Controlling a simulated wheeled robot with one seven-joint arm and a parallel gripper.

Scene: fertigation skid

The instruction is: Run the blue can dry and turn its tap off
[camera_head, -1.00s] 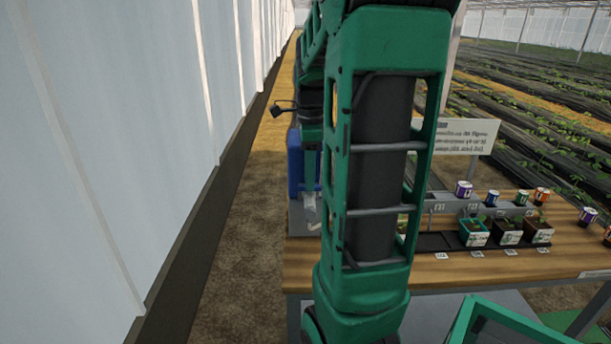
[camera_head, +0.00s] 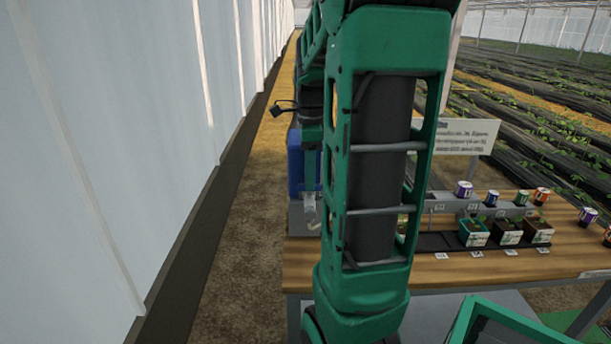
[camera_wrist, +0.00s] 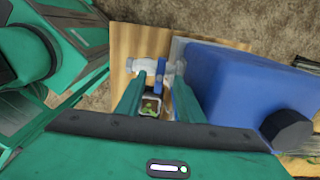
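The blue can (camera_wrist: 225,85) lies to the right of my gripper in the wrist view, with a black cap (camera_wrist: 287,130). In the head view the blue can (camera_head: 295,162) is partly hidden behind my arm. A small pot with green and brown contents (camera_wrist: 150,104) shows below, between the fingers. Any flow from the tap and the level in the can are not visible.
The wooden bench (camera_head: 440,268) carries a dark tray with several plant pots (camera_head: 474,232) and small labelled cans (camera_head: 463,189). A sign (camera_head: 465,136) stands behind. A pale wall (camera_head: 110,150) runs along the left, with bare ground between it and the bench.

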